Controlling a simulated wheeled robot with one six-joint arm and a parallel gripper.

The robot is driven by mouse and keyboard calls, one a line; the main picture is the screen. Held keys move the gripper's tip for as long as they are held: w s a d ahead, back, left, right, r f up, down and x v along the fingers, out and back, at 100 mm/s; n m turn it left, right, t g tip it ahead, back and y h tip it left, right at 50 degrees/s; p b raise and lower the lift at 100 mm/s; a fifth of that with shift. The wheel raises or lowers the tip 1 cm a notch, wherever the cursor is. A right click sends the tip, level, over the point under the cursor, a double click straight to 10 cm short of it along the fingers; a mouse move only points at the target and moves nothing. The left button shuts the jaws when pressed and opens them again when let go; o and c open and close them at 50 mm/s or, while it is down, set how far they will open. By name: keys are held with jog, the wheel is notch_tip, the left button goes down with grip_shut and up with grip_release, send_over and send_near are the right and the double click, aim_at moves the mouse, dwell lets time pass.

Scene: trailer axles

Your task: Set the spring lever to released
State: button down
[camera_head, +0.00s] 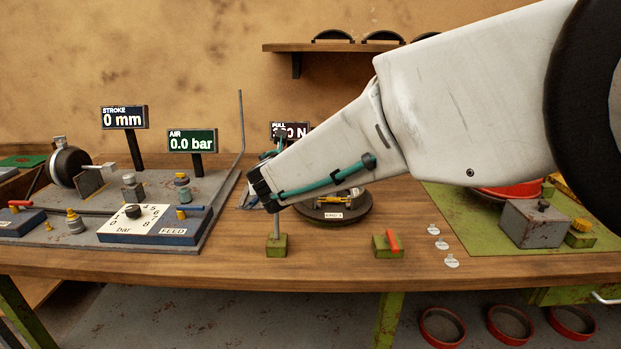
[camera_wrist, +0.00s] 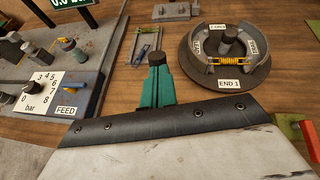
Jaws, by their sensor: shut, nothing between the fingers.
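An upright grey rod (camera_head: 277,222) stands on a small green block (camera_head: 276,245) near the table's front edge. It passes behind my arm, and a dark knob shows above the arm in line with it; I take this to be the spring lever. In the wrist view the dark knob (camera_wrist: 156,58) appears right at the tips of my teal gripper (camera_wrist: 154,88). My gripper (camera_head: 268,153) is shut with nothing held, largely hidden by my arm in the head view. Whether the fingers touch the lever, I cannot tell.
A round brake assembly (camera_wrist: 230,85) marked END 1 lies right of my gripper. A green block with a red handle (camera_head: 388,245) stands at the front edge. The feed panel (camera_head: 150,222) is left; a grey box (camera_head: 533,223) is right.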

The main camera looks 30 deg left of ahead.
jog(key=s+d+r, duration=0.5)
jog(key=s+r, duration=0.1)
jog(key=r, duration=0.4)
jog(key=shift+s+d, duration=0.15)
jog(key=shift+d, duration=0.15)
